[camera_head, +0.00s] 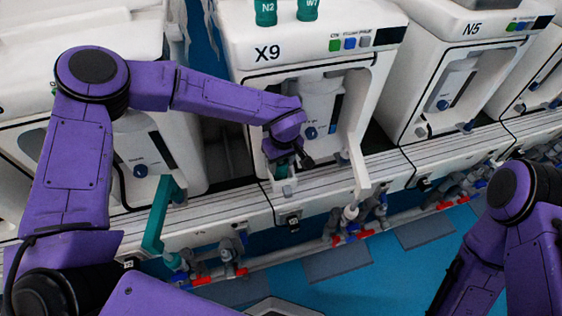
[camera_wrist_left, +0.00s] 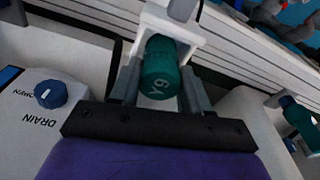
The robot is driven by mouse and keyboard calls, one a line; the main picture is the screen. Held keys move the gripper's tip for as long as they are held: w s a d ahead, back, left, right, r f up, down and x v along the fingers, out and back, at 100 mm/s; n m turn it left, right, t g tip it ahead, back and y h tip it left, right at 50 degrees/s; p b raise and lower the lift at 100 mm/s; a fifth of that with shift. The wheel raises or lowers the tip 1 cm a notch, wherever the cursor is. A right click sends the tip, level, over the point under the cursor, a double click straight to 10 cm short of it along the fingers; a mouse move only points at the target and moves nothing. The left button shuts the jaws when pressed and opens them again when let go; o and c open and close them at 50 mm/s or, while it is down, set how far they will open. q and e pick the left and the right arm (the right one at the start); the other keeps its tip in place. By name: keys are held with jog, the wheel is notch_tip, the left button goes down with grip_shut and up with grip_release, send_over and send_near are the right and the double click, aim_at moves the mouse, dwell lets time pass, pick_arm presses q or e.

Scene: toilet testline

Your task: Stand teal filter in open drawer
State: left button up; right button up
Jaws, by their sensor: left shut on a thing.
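My left gripper (camera_head: 283,160) is at the open front of the white machine marked X9 (camera_head: 305,50). In the left wrist view its two grey fingers (camera_wrist_left: 160,90) are shut on a teal filter (camera_wrist_left: 162,70), a short cylinder with a pale label that seems to read Y9. A small white open-topped drawer or holder (camera_wrist_left: 180,22) is at the filter's far end. Whether the filter rests in it or is just above it I cannot tell. The drawer also shows small below the gripper in the head view (camera_head: 288,189). My right arm is at the lower right; its gripper is not visible.
Two teal filters, marked N2 (camera_head: 265,12) and apparently W1 (camera_head: 308,9), stand on top of X9. A white door (camera_head: 355,170) juts out right of my gripper. A teal door (camera_head: 160,212) juts out at the left. Pipes with red and blue valves (camera_head: 350,237) run below.

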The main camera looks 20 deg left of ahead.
pick_arm(q)
jog(key=shift+f, duration=0.1)
jog(key=o, duration=1.1)
jog(key=shift+c, duration=0.2)
notch_tip(320, 180, up, 12)
jog(key=s+d+p, duration=0.1)
